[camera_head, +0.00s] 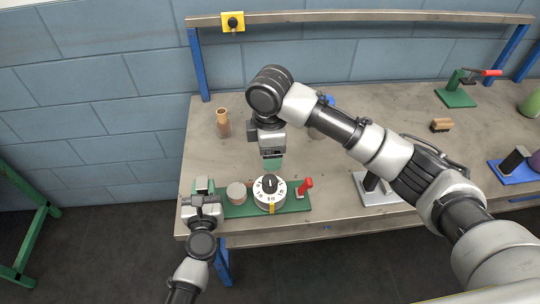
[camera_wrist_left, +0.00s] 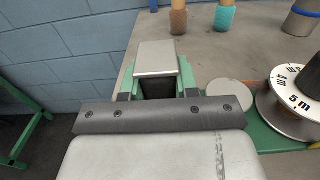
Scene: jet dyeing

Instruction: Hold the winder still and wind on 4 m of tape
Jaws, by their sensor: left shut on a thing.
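The winder is a green base (camera_head: 225,210) on the front left of the bench. It carries a white dial (camera_head: 260,198) with a dark central knob (camera_head: 269,183), a pale round disc (camera_head: 236,190) and a red handle (camera_head: 305,187). In the left wrist view, the dial (camera_wrist_left: 287,118) reads "4 m" and "5 m". My left gripper (camera_head: 203,197) is shut on the grey-topped green block (camera_wrist_left: 157,62) at the winder's left end. My right gripper (camera_head: 271,158) points down above the dial, apart from the knob; its finger opening is unclear.
Behind the winder stands a brown bottle-like item (camera_head: 223,123). To the right are a grey plate (camera_head: 380,196) with a dark post, a brown block (camera_head: 440,125), a green stand with red lever (camera_head: 457,97) and a blue plate (camera_head: 512,173). The bench's back middle is mostly clear.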

